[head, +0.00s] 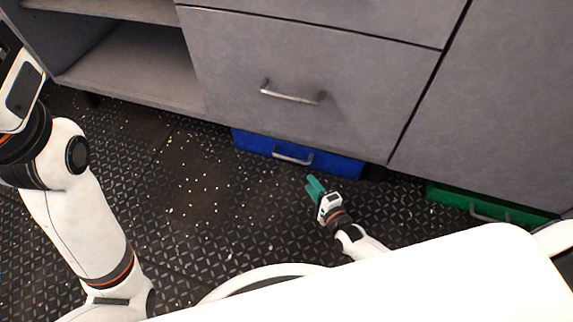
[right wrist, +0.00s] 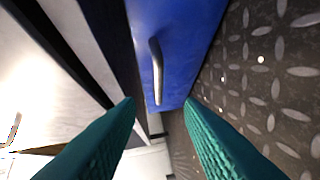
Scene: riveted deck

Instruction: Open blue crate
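The blue crate (head: 335,163) sits low under the grey cabinet, with only its front showing in the head view. A metal bar handle (head: 293,156) is on that front. My right gripper (head: 314,182) is just in front of the crate, to the lower right of the handle. In the right wrist view, its teal fingers (right wrist: 160,104) are apart with nothing between them. The blue crate front (right wrist: 190,40) and its handle (right wrist: 156,72) lie ahead of the fingertips, not touching them. My left arm shows at the left; its gripper is outside the head view.
A green crate (head: 450,197) with a handle sits under the cabinet at the right. The cabinet drawer (head: 300,60) with its handle (head: 292,95) is above the blue crate. Open shelves (head: 130,65) are at the upper left. The riveted floor (head: 220,215) in front is clear.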

